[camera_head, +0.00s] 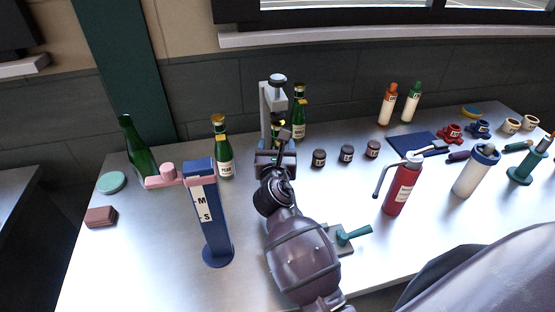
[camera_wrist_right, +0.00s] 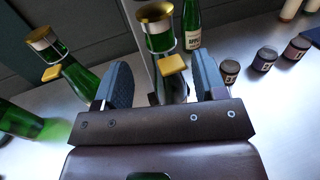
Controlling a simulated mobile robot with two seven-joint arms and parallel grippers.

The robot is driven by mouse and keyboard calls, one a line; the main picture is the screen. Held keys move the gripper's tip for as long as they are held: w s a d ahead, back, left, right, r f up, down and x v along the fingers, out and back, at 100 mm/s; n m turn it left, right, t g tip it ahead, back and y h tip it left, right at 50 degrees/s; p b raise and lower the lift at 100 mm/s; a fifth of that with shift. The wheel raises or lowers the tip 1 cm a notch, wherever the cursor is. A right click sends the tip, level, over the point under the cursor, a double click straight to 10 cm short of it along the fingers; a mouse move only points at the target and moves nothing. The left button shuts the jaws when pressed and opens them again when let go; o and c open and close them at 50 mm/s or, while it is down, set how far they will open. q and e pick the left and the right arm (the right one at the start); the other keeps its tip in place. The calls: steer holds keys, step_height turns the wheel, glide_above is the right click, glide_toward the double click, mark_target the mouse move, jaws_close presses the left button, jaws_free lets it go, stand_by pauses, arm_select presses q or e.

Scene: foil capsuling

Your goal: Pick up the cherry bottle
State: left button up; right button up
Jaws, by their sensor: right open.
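My right gripper (camera_head: 276,158) is open at the middle back of the bench, in front of a grey stand. In the right wrist view its two fingers (camera_wrist_right: 163,82) are spread, with a gold-topped green bottle (camera_wrist_right: 161,43) with a yellow tag between and just beyond them. That bottle's label is hidden, so I cannot read whether it says cherry; contact is not visible. Another gold-topped green bottle (camera_head: 223,152) with a pale label stands to the left. A third (camera_head: 299,118) stands behind to the right; its label appears to read apple in the wrist view (camera_wrist_right: 192,28). My left gripper is not seen.
A blue post (camera_head: 208,225) with a pink arm and a plain green bottle (camera_head: 139,150) stand left. Several small dark jars (camera_head: 346,154), a red bottle (camera_head: 403,188) and a white container (camera_head: 475,172) stand right. The front left of the bench is clear.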

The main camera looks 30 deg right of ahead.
steer(key=shift+x, duration=2.35)
steer(key=shift+c, duration=0.3)
steer(key=shift+r, duration=0.1)
jaws_close()
